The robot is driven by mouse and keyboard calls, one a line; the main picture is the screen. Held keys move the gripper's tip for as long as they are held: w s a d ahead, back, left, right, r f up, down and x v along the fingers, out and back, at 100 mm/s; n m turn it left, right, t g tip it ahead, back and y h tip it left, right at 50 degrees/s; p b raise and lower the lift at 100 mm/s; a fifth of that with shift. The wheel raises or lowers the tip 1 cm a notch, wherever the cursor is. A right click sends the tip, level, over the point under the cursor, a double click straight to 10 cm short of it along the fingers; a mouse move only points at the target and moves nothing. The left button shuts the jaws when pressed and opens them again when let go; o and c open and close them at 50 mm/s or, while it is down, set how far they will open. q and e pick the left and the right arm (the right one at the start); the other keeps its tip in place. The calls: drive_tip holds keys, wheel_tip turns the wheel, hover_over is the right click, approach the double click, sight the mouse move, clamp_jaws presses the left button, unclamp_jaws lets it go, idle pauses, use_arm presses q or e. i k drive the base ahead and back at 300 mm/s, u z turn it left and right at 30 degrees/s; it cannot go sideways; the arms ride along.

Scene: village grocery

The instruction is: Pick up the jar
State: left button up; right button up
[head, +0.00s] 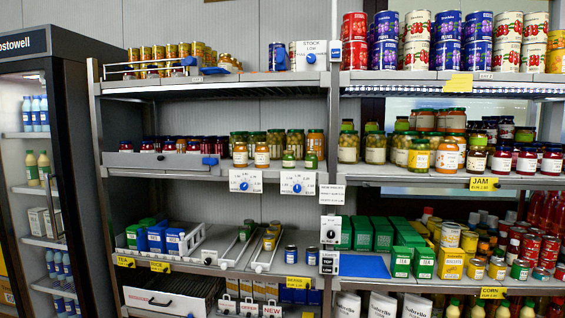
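Many jars stand on the shelves, and the view does not single one out. On the left unit's middle shelf, two orange-brown jars (262,156) with pale labels stand at the front, with two smaller jars (311,160) to their right. Dark red jars (194,145) stand in a row further left. On the right unit's jam shelf, green-lidded jars (376,149), orange jars (447,155) and dark red jars (526,160) stand upright in rows. Neither of my grippers is in view.
A glass-fronted fridge (90,130) with bottles stands at the left. Large cans (418,55) fill the right unit's top shelf. Boxes (423,263) stand lower right. The left top shelf is partly bare.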

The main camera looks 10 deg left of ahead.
sight(288, 161)
drive_tip(key=u, duration=0.75)
drive_tip(key=i, duration=1.6)
drive_tip(key=z, duration=0.4)
